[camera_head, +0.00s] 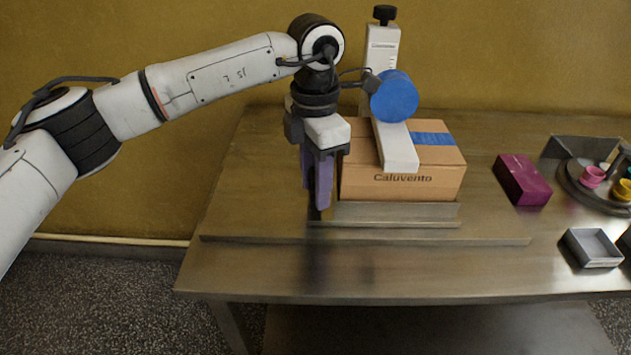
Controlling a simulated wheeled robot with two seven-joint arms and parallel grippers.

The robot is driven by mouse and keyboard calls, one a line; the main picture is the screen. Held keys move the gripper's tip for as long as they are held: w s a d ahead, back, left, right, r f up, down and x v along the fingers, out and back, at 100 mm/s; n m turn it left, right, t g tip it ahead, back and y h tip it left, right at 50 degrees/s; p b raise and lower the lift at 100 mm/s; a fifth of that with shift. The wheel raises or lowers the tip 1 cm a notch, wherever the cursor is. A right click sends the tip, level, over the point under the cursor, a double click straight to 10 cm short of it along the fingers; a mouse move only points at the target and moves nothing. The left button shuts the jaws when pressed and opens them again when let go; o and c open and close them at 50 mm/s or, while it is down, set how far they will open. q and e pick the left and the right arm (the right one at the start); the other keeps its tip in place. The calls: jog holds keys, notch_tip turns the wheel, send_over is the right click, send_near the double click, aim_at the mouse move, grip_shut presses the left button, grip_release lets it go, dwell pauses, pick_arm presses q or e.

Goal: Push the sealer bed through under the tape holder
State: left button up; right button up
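A brown cardboard box (402,190) marked "Caluvento" sits on the metal sealer bed (400,212), on a long flat rail (480,241) on the table. The white tape holder (397,150) reaches over the box from a post (382,48) behind, with a blue tape roll (394,96). A strip of blue tape (432,139) lies on the box top, right of the holder arm. My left gripper (320,205) points down at the box's left end, its purple fingers close together. Whether it touches the box or bed I cannot tell. My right gripper is not in view.
A magenta box (522,180) lies to the right of the cardboard box. Farther right are a grey open tray (593,248) and a round stand with small coloured cups (592,176). The metal table (250,268) is clear at its left and front.

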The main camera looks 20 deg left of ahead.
pick_arm(q)
notch_tip(320, 180, up, 10)
jog(key=shift+r+b, duration=0.2)
jog(key=shift+b, duration=0.1)
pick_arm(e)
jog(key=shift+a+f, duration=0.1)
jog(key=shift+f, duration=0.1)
